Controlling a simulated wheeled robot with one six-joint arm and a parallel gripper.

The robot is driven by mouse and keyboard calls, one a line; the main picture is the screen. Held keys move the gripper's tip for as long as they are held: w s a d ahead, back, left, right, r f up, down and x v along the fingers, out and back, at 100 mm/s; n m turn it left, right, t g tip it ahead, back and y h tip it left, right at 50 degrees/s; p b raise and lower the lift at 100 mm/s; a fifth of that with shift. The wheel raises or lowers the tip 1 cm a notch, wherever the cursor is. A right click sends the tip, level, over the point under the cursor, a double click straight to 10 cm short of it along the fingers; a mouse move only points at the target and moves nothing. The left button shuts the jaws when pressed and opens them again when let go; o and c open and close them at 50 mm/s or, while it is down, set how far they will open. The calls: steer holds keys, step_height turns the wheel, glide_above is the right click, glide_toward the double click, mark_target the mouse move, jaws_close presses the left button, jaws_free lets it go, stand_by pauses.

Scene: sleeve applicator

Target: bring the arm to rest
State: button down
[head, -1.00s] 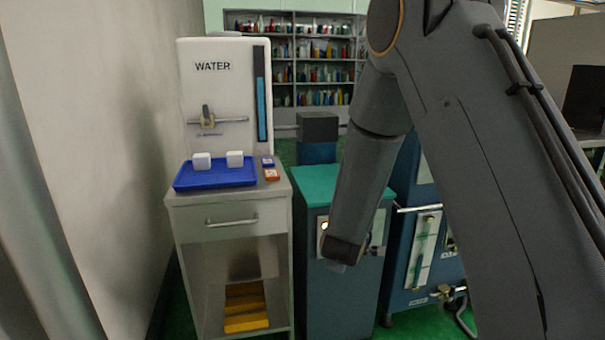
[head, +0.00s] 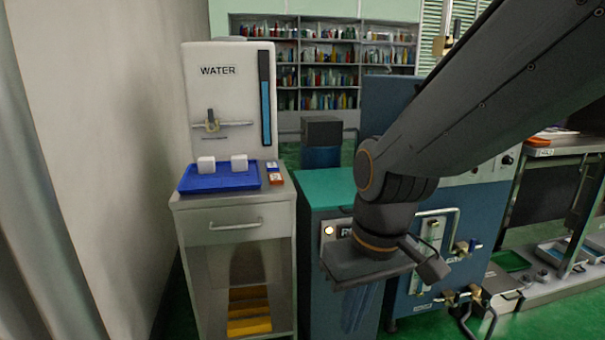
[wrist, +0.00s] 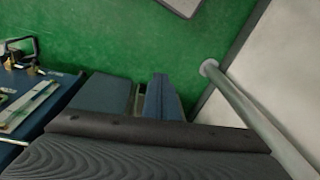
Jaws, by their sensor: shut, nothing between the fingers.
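My arm reaches in from the upper right of the head view and bends down at its elbow. My gripper (head: 360,308) hangs below the dark wrist, in front of the teal-topped cabinet (head: 325,187). It is shut and empty, with its fingers hard to make out against the cabinet front.
Left of the cabinet stands a grey drawer unit (head: 236,226) with a blue tray (head: 218,186) holding two white cubes. Behind it is a white water dispenser (head: 229,100). A blue machine (head: 440,290) with pipes and valves stands to the right. Green floor (wrist: 110,35) shows clear in the wrist view.

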steer(key=s+d+r+m+g+h+p, duration=0.1)
steer(key=s+d+r+m+p, duration=0.3)
steer(key=d+r+p, duration=0.7)
steer(key=shift+s+d+r+p, duration=0.25)
steer(key=shift+r+p, duration=0.3)
steer(key=shift+p, duration=3.75)
